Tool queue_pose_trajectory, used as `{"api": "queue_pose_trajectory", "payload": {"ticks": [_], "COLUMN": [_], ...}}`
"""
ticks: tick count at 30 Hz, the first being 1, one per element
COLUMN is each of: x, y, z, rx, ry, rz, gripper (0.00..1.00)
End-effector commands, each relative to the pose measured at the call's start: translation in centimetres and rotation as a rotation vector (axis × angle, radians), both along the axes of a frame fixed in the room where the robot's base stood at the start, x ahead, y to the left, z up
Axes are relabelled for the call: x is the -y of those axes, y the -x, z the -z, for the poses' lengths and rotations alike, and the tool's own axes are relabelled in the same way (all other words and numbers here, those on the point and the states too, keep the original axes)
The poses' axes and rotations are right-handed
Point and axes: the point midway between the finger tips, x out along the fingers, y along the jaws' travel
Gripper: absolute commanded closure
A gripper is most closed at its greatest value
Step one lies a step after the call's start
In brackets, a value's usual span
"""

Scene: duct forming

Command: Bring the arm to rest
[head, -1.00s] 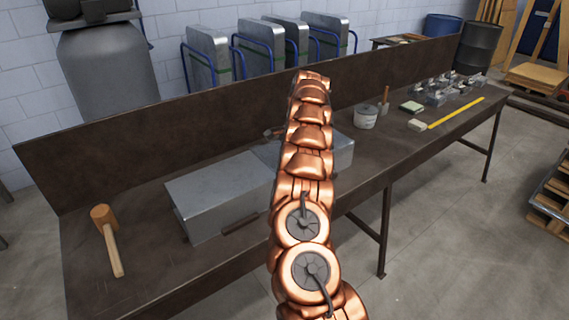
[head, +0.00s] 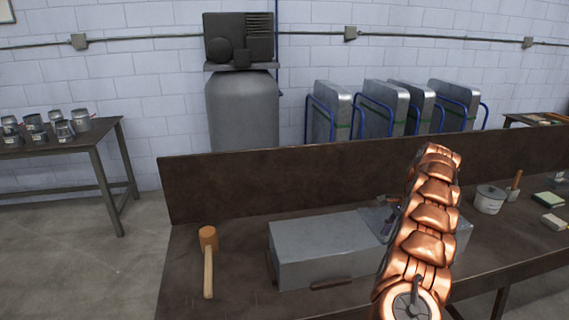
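My copper-coloured arm (head: 428,225) rises from the lower right of the head view and reaches over the brown workbench (head: 215,190). A grey sheet-metal duct (head: 325,250) lies on the bench, partly behind the arm. It shows again as a short piece to the right of the arm. My gripper is not clearly visible. Only a small dark part shows beside the arm, over the duct, and I cannot tell whether it is the gripper.
A wooden mallet (head: 208,262) lies at the bench's left end. A pot (head: 489,199) and a brush (head: 514,187) stand to the right. A raised backboard (head: 300,177) runs along the bench's rear. Another table (head: 60,150) with several cans stands at far left.

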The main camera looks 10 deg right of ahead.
Motion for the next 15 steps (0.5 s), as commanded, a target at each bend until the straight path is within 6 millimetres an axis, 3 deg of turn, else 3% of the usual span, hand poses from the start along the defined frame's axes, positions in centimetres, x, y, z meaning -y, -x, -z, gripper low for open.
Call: {"api": "queue_pose_trajectory", "payload": {"ticks": [5,15], "x": [-1.3,-9.2], "y": [-0.2,0.2], "z": [-0.9,-5.7], "rx": [0.011,0.073], "ry": [-0.009,-0.049], "rz": [-0.035,-0.269], "gripper": [0.65,0.65]}}
